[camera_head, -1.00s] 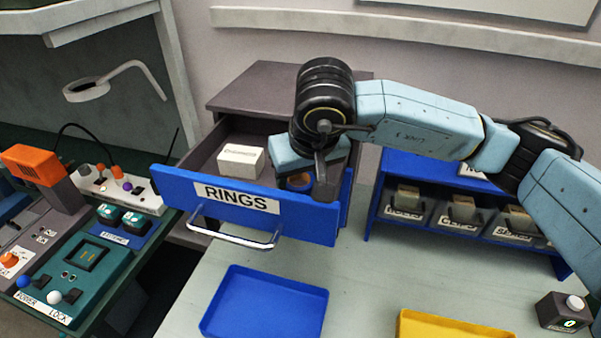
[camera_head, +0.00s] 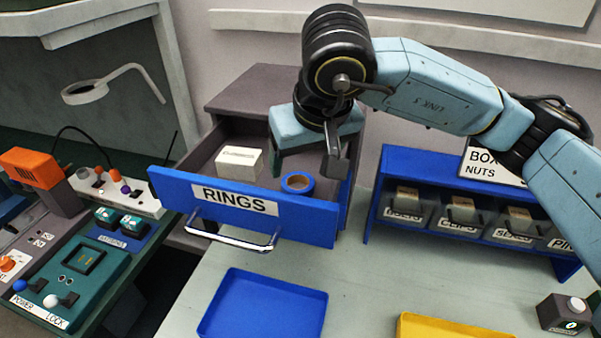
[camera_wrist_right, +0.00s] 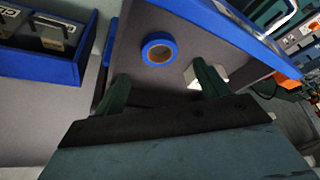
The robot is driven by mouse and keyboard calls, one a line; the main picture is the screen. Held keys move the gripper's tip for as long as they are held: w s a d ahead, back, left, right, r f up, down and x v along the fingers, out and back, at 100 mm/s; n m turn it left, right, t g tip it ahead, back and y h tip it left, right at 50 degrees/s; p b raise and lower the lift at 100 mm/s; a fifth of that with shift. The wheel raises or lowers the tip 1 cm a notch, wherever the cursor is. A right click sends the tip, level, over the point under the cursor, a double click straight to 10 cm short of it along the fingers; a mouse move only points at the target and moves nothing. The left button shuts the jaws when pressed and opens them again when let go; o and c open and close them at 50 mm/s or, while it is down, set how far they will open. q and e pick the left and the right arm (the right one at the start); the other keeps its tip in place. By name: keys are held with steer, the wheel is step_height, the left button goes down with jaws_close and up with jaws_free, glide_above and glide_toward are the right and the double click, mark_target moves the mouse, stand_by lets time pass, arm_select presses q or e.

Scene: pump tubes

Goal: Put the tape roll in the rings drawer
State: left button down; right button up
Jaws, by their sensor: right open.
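The blue tape roll (camera_head: 297,182) lies inside the open rings drawer (camera_head: 240,208), at its right end near the front panel. It also shows in the right wrist view (camera_wrist_right: 159,48), lying flat and apart from the fingers. My right gripper (camera_head: 307,160) is above the drawer, behind and over the roll, open and empty. In the right wrist view my right gripper (camera_wrist_right: 162,88) shows its two fingers spread. My left gripper is not in view.
A white box (camera_head: 239,162) sits in the drawer left of the roll. An empty blue tray (camera_head: 265,305) and a yellow tray (camera_head: 450,328) are on the table. A blue bin rack (camera_head: 470,215) stands at the right. A control console (camera_head: 80,270) is at the left.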

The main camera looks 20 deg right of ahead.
steer(key=v, duration=0.6)
stand_by(1.2)
